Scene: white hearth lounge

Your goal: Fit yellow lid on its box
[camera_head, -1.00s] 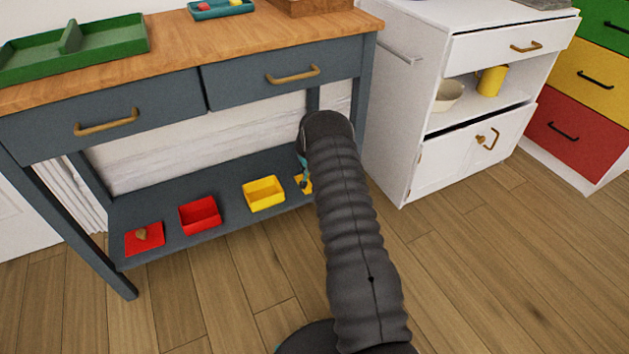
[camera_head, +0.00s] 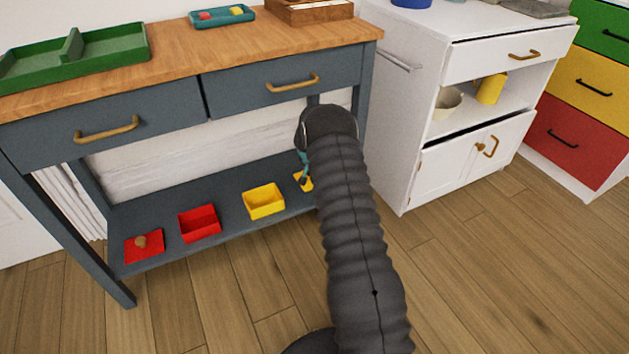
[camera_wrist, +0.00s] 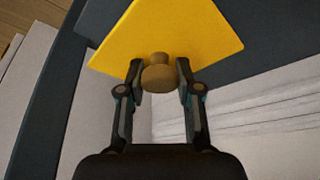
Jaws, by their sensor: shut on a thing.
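The yellow lid (camera_wrist: 185,30) is a flat square plate with a round wooden knob (camera_wrist: 158,75). My gripper (camera_wrist: 158,78) is shut on the knob, one finger on each side of it. In the head view my arm hides most of the lid (camera_head: 307,184) and gripper (camera_head: 303,176), at the right end of the dark lower shelf. I cannot tell whether the lid touches the shelf. The yellow box (camera_head: 263,204) stands open and upright on the shelf, just left of the lid and apart from it.
A red box (camera_head: 199,225) and a red lid with a knob (camera_head: 144,246) sit farther left on the lower shelf (camera_head: 225,224). The table's drawers (camera_head: 290,82) overhang the shelf. A white cabinet (camera_head: 392,130) stands at the right. The wooden floor in front is clear.

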